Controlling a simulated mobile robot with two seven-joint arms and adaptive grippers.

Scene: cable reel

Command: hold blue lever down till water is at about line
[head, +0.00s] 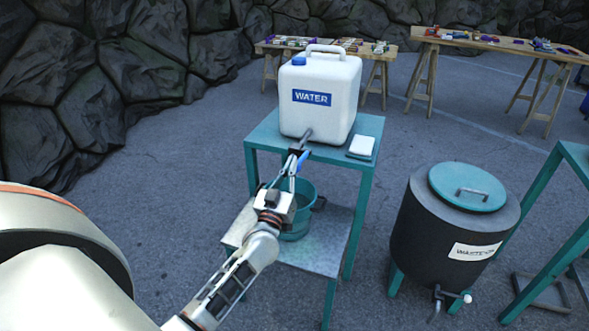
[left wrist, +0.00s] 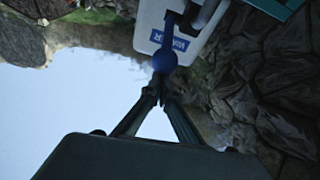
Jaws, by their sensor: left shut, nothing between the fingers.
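A white water container (head: 325,115) with a blue cap and a "WATER" label stands on the teal stand (head: 368,135). Its spout with the blue lever (head: 303,158) sticks out at the front. The lever's round blue knob (left wrist: 164,61) shows in the left wrist view. My left gripper (head: 292,172) is shut and empty, its fingertips close to the knob; I cannot tell whether they touch. A teal bucket (head: 300,222) stands on the lower shelf under the spout, partly hidden by my gripper. I cannot make out any water or a line in it.
A white folded cloth or pad (head: 361,146) lies on the stand's top right. A dark waste drum (head: 425,225) with a teal lid and a tap stands on the right. Wooden tables with small items (head: 500,40) are at the back. Floor between is clear.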

